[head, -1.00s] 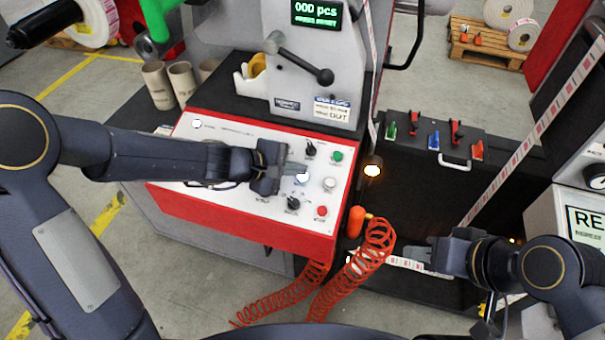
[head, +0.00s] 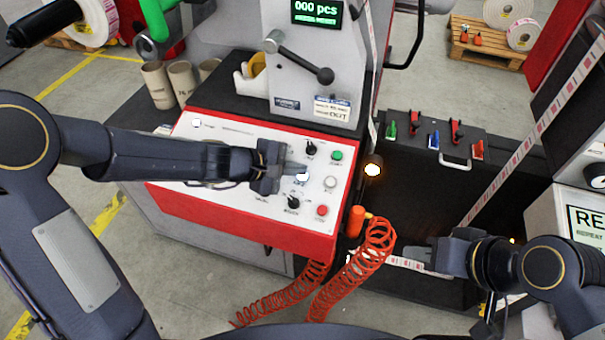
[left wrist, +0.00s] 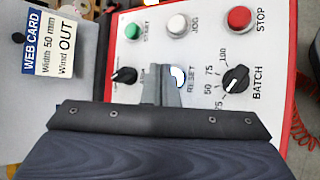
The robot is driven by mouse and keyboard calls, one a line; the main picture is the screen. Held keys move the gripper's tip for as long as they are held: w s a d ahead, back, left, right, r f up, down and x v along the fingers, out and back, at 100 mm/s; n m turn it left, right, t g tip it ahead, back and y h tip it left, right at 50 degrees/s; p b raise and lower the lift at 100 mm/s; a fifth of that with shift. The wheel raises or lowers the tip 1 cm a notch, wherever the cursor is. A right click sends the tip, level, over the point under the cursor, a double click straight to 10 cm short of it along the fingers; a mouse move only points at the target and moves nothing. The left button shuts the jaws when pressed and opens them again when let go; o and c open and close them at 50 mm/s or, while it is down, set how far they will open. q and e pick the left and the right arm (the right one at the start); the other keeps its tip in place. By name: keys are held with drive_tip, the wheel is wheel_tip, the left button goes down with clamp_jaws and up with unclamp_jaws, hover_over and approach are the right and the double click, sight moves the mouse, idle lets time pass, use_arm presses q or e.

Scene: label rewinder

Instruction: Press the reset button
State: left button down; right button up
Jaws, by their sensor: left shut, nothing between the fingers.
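The reset button (head: 302,177) is a small pale, lit button on the white control panel (head: 226,132) with a red front. In the left wrist view the reset button (left wrist: 178,77) sits beside the word RESET, partly hidden by the fingertips. My left gripper (head: 298,169) is shut and empty, its tips right at the button; it also shows in the left wrist view (left wrist: 160,72). I cannot tell whether the tips touch the button. My right gripper (head: 416,251) is off to the right, near a strip of printed labels; its jaw opening is unclear.
Close around are the green START button (left wrist: 132,31), white JOG button (left wrist: 177,25), red STOP button (left wrist: 240,18) and black BATCH knob (left wrist: 236,79). A coiled orange hose (head: 370,250) hangs at the panel's right. The display (head: 317,12) reads 000 pcs.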

use_arm(q)
drive_tip(key=shift+w+f+b, duration=0.1)
drive_tip(key=shift+f+b, duration=0.2)
drive_tip(key=shift+w+f+b, duration=0.1)
drive_tip(key=shift+f+b, duration=0.3)
drive_tip(key=shift+b, duration=0.05)
idle(0.6)
idle(0.3)
drive_tip(key=shift+s+r+p, duration=0.25)
drive_tip(key=shift+r+p, duration=0.3)
drive_tip(key=shift+r, duration=0.25)
drive_tip(key=r+p, duration=0.1)
drive_tip(key=r, duration=0.1)
drive_tip(key=s+r+p, duration=0.1)
drive_tip(key=r+p, duration=0.1)
drive_tip(key=r, duration=0.1)
drive_tip(key=shift+s+a, duration=0.15)
drive_tip(key=shift+a, duration=0.05)
idle(0.6)
